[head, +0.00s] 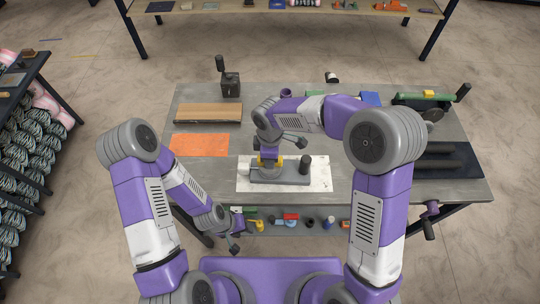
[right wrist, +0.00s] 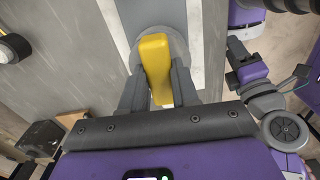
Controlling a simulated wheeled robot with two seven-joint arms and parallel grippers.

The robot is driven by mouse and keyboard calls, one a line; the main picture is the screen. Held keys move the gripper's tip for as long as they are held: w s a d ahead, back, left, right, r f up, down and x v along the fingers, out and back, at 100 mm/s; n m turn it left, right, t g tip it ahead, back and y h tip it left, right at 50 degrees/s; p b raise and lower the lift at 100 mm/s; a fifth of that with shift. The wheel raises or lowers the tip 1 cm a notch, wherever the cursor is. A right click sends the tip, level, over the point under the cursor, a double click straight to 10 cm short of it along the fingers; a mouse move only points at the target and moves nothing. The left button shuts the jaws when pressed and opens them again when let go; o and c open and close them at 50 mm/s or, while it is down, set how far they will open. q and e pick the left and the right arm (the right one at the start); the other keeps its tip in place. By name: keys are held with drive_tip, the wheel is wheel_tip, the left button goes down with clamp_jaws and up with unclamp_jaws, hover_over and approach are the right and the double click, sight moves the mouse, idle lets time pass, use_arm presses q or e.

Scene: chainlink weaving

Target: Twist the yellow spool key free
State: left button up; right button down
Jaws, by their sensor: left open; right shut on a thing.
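The yellow spool key (right wrist: 154,52) stands on a round grey seat in the right wrist view, with a finger on each side. My right gripper (head: 269,162) is shut on it. In the head view, only small yellow parts of the key (head: 280,160) show beside the gripper, at the left end of a grey fixture (head: 285,178) with a black upright cylinder. The fixture rests on a pale board (head: 320,180). My left gripper (head: 236,234) is open, low in front of the table's front edge, away from the key.
On the grey table (head: 225,185) lie an orange sheet (head: 199,145) and a brown plank (head: 208,114). A crank block (head: 230,84) stands at the back left. A dark-green device (head: 422,99) sits at the back right. A lower shelf holds several small coloured items.

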drive_tip(key=shift+s+f, duration=0.1)
drive_tip(key=shift+f, duration=0.05)
drive_tip(key=c, duration=0.8)
unclamp_jaws()
drive_tip(key=shift+c, duration=0.2)
wheel_tip(320, 180, up, 8)
drive_tip(key=shift+f+p, duration=0.15)
drive_tip(key=shift+p, duration=0.45)
